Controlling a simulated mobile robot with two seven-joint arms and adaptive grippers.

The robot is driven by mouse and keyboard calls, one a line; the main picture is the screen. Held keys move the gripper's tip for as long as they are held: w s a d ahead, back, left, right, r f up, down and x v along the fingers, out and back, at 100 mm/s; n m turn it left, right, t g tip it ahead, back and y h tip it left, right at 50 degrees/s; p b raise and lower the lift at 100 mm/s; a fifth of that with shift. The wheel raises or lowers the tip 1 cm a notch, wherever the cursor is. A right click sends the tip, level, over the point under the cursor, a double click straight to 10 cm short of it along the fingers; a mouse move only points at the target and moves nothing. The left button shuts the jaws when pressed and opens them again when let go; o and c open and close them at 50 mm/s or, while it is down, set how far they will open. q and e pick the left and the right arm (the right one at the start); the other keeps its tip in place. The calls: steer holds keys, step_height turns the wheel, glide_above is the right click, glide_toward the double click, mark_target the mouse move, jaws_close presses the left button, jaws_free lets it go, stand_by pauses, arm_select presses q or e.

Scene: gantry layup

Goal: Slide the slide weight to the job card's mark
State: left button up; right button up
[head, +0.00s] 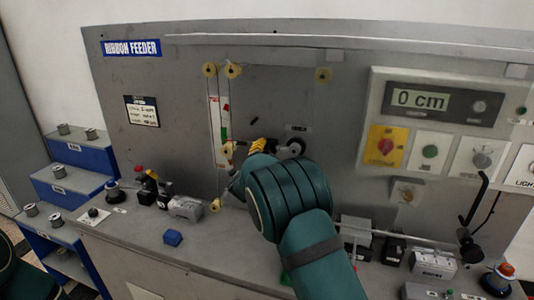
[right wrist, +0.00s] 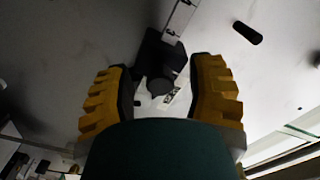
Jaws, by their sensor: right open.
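The job card (head: 142,111) is a small framed card on the left of the grey feeder panel; its writing is too small to read. My right gripper (head: 247,155) is at the panel, right of the hanging cords and the coloured scale strip (head: 224,118). In the right wrist view its yellow fingers (right wrist: 160,75) are open, one on each side of a dark block with a round knob (right wrist: 158,60). This block looks like the slide weight, on a pale rail; I cannot tell whether the fingers touch it. My arm hides it in the head view. My left gripper is out of view.
A display (head: 421,100) reads 0 cm, above a red and yellow switch (head: 385,146). A black roller (head: 291,147) is right of my right wrist.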

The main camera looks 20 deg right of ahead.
jaws_close()
steer(key=shift+s+d+f+b, duration=0.1)
steer(key=shift+s+d+b, duration=0.25)
steer(key=shift+d+b, duration=0.2)
steer(key=shift+s+d+b, duration=0.3)
steer(key=shift+d+b, duration=0.15)
steer(key=shift+d, duration=0.05)
steer(key=shift+s+d, duration=0.2)
steer(key=shift+d, duration=0.05)
jaws_free()
